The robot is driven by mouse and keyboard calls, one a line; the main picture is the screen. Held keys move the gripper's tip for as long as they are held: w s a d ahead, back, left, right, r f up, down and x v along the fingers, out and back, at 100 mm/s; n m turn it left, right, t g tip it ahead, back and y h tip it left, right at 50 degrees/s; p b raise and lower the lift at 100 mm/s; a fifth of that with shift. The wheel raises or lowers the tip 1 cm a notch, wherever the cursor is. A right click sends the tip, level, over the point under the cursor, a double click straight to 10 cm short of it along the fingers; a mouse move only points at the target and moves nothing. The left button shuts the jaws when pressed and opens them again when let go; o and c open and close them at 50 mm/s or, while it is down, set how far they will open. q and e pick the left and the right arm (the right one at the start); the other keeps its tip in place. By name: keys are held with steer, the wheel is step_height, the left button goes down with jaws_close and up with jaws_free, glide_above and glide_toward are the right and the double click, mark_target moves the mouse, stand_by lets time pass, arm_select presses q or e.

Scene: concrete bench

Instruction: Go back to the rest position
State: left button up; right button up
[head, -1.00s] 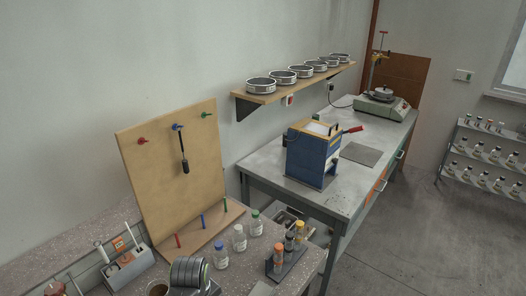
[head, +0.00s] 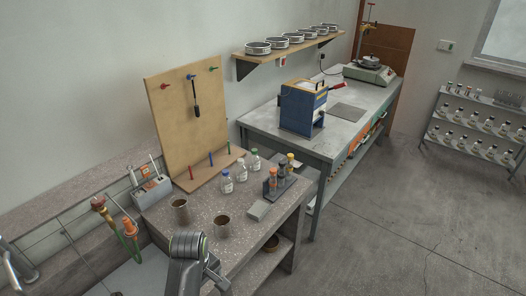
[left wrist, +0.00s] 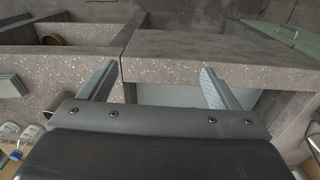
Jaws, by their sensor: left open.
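My left gripper (left wrist: 157,85) is open in the left wrist view. Its two fingers stand wide apart with nothing between them. Beyond the fingers are the speckled edge of the concrete bench (left wrist: 215,72) and a pale grey surface. I cannot tell how far the fingertips are from the edge. In the head view a grey link of my arm rises at the bottom, in front of the speckled bench (head: 235,235); no fingers show there. My right gripper is in neither view.
On the bench are two brown cups (head: 180,210), several bottles (head: 240,173), a small rack (head: 280,185) and an upright pegboard (head: 190,125). A sink area with a green hose (head: 130,240) lies left. A metal table (head: 335,135) stands behind. The floor (head: 385,235) at right is clear.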

arm_select(q)
steer(key=s+a+f+m+b, duration=0.2)
steer(key=s+f, duration=0.1)
steer(key=f, duration=0.7)
steer(key=s+a+f+m+b, duration=0.1)
steer(key=s+a+f+b, duration=0.1)
steer(key=f, duration=0.8)
steer(key=s+a+f+m+b, duration=0.2)
steer(key=s+f, duration=0.1)
steer(key=f, duration=0.7)
steer(key=s+a+f+m+b, duration=0.2)
steer(key=s+a+f, duration=0.2)
steer(key=s+f, duration=0.5)
steer(key=s+a+f+m+t+b, duration=0.1)
steer(key=s+a+f, duration=0.4)
steer(key=s+f, duration=0.5)
steer(key=s+m+b, duration=0.1)
steer(key=s+b, duration=0.1)
steer(key=s, duration=0.6)
steer(key=shift+s+m+y, duration=0.2)
steer(key=shift+m+y, duration=0.1)
steer(key=shift+y, duration=0.1)
steer(key=shift+c, duration=0.3)
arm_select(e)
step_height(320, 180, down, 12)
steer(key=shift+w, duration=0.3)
